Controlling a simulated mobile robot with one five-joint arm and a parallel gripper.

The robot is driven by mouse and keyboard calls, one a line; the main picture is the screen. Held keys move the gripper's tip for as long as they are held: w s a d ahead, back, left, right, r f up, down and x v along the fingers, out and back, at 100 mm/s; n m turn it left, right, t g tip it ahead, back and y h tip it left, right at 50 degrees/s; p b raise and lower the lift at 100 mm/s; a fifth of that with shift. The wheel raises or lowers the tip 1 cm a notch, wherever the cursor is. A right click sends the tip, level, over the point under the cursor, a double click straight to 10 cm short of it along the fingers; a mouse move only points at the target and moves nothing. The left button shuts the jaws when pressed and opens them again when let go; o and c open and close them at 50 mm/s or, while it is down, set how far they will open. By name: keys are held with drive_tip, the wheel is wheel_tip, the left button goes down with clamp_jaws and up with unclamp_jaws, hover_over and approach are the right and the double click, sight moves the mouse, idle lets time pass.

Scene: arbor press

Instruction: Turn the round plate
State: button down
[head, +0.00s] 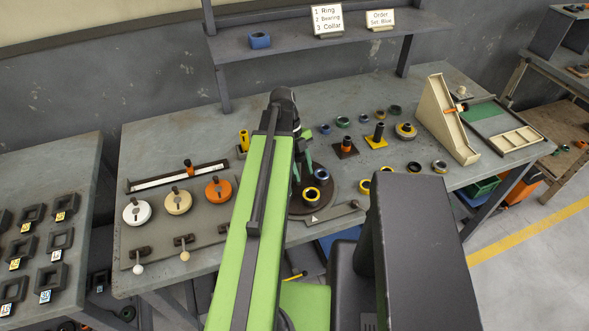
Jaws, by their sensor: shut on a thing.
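The round plate (331,206) is a dark brown disc lying near the front middle of the bench. My gripper (302,170), with green fingers, points down over the plate's back left part. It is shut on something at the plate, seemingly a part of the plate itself. My green arm hides the plate's left side and most of the grip point.
Rings and posts stand behind and right, with a tan sloped chute (446,120) beyond. White, cream and orange discs (178,201) are at left. A shelf (290,42) spans the back.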

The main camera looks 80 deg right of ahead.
drive_tip(key=shift+w, duration=0.15)
drive_tip(key=shift+d, duration=0.15)
idle(1.0)
drive_tip(key=c, duration=0.9)
unclamp_jaws()
drive_tip(key=shift+r, duration=0.1)
drive_tip(key=shift+r+p, duration=0.25)
drive_tip(key=shift+p, duration=0.1)
drive_tip(key=p+v, duration=1.5)
drive_tip(key=v, duration=0.1)
drive_tip(key=shift+d+r, duration=0.15)
drive_tip(key=shift+r, duration=0.2)
